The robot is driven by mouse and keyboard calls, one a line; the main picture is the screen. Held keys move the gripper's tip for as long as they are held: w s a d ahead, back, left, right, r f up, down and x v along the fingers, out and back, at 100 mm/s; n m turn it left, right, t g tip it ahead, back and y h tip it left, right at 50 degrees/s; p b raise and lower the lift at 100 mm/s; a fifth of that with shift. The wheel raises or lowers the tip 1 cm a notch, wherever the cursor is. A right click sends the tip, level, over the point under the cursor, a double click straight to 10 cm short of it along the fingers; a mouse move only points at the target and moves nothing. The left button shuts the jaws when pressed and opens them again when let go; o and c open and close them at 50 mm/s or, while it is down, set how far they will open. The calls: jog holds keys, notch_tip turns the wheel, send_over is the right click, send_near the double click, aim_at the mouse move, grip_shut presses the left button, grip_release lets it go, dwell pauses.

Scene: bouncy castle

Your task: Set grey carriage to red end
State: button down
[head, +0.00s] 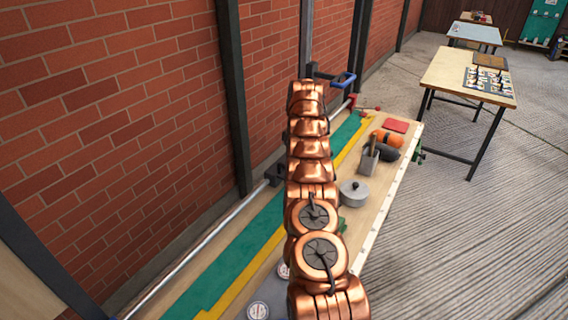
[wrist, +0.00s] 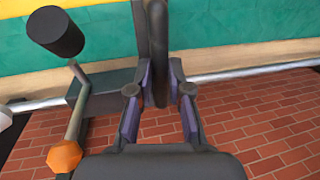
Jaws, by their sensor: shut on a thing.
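In the wrist view my gripper (wrist: 159,92) has its fingers closed around a dark upright bar, which appears to be the handle of the grey carriage. A grey block (wrist: 88,84) of the carriage is beside the fingers at the rail. In the head view a dark part of the carriage (head: 275,173) shows on the silver rail (head: 215,232), just left of my copper arm. My arm hides the gripper there. A red end piece (head: 351,101) is at the far end of the rail, apart from that dark part.
A brick wall (head: 110,130) runs along the rail. A lidded pot (head: 354,193), a grey holder (head: 368,160) and an orange roll (head: 387,138) stand on the bench right of my arm. A blue loop (head: 346,80) shows at the far end. An orange knob (wrist: 64,156) is near the fingers.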

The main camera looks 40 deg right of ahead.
jog(key=shift+w+d+r, duration=0.1)
jog(key=shift+w+d, duration=0.1)
jog(key=shift+d, duration=0.1)
jog(key=c, duration=1.1)
grip_release()
jog(key=shift+s, duration=0.1)
